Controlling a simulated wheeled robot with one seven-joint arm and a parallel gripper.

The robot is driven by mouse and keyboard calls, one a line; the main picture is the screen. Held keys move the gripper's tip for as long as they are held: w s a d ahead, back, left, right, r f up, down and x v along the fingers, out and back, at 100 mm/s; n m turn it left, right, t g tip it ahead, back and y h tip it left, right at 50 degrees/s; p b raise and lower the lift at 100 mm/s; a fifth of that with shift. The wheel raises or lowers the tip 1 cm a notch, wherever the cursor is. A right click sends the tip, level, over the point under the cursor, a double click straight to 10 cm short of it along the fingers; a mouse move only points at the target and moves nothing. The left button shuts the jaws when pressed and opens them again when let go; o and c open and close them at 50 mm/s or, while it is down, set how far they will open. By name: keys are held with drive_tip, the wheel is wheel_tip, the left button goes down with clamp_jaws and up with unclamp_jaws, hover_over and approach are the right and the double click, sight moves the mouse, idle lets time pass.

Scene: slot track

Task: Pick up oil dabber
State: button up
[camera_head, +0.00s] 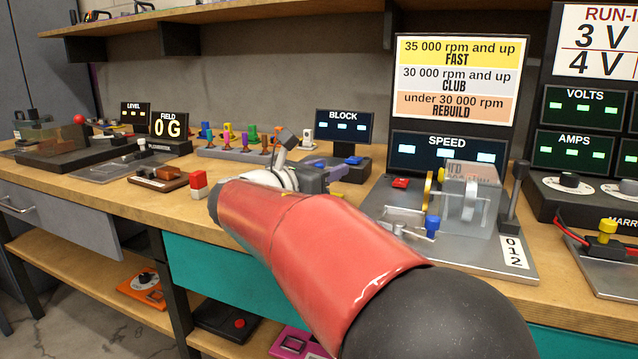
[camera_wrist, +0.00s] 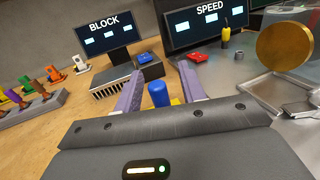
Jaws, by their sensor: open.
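A short blue cylinder (camera_wrist: 158,94) with a bit of yellow beside its base shows between the fingers of my gripper (camera_wrist: 157,84) in the wrist view. It appears to be the oil dabber, though its lower part is hidden by the gripper body. The two purple fingers are open, one on each side of it, and I cannot tell whether either touches it. In the head view my gripper (camera_head: 338,173) is over the bench beyond my red arm, which hides much of that area. I cannot make out the blue cylinder there.
The BLOCK unit (camera_head: 345,128) stands just beyond my gripper. The SPEED unit (camera_head: 447,148), with a clear box (camera_head: 468,197) and brass disc (camera_wrist: 285,55), is to the right. A rack of coloured pegs (camera_head: 238,152) is to the left. Bare bench (camera_wrist: 75,125) lies left of the fingers.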

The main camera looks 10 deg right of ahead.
drive_tip(key=shift+c, duration=0.2)
clamp_jaws()
wheel_tip(320, 180, up, 20)
drive_tip(key=p, duration=0.4)
